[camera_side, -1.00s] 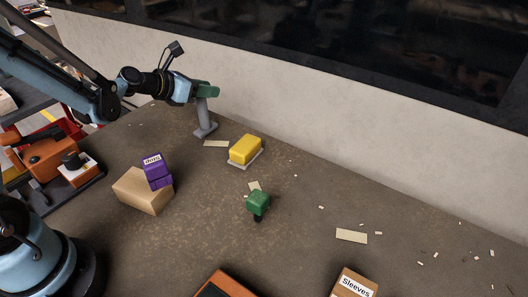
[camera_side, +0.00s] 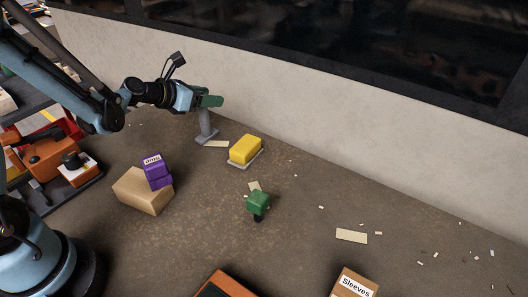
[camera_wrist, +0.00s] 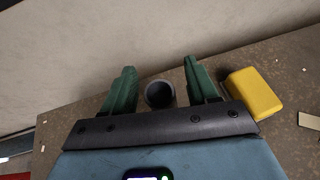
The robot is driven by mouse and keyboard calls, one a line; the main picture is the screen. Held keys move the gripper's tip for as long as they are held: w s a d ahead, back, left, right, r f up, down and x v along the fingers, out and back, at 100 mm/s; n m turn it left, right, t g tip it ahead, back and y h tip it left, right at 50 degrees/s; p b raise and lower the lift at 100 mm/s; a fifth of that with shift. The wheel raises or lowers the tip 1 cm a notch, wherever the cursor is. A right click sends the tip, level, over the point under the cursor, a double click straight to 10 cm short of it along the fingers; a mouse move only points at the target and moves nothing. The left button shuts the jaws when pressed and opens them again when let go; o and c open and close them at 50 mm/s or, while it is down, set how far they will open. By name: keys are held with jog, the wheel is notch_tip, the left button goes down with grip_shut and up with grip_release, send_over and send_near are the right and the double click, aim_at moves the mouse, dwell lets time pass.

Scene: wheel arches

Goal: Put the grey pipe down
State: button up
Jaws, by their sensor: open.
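The grey pipe (camera_side: 205,125) stands upright on the bench near the back wall, with a wider foot at its bottom. Its round open top (camera_wrist: 159,94) shows in the wrist view between my two green fingers. My gripper (camera_side: 212,100) is open around or just above the pipe's top, and gaps show on both sides of the pipe in the wrist view (camera_wrist: 158,86). In the side view the near finger hides the very top of the pipe.
A yellow block (camera_side: 245,149) on a grey plate is just right of the pipe, and it shows in the wrist view (camera_wrist: 254,93). A purple box (camera_side: 156,171) rests on a cardboard box (camera_side: 143,191). A green block (camera_side: 258,203) stands nearer the front. The right of the bench holds flat scraps.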

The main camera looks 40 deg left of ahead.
jog(key=shift+r, duration=0.1)
jog(key=shift+s+r, duration=0.15)
jog(key=shift+s, duration=0.15)
jog(key=v, duration=1)
jog(key=s+d+m+g+y, duration=0.1)
jog(key=s+d+m, duration=0.4)
jog(key=m, duration=1.2)
jog(key=s+d+m+g+y, duration=0.1)
jog(key=s+d+m+g, duration=0.3)
jog(key=m, duration=1.2)
jog(key=shift+s+d+f+m+g, duration=0.3)
jog(key=shift+s+d+m, duration=0.15)
jog(key=shift+s, duration=0.2)
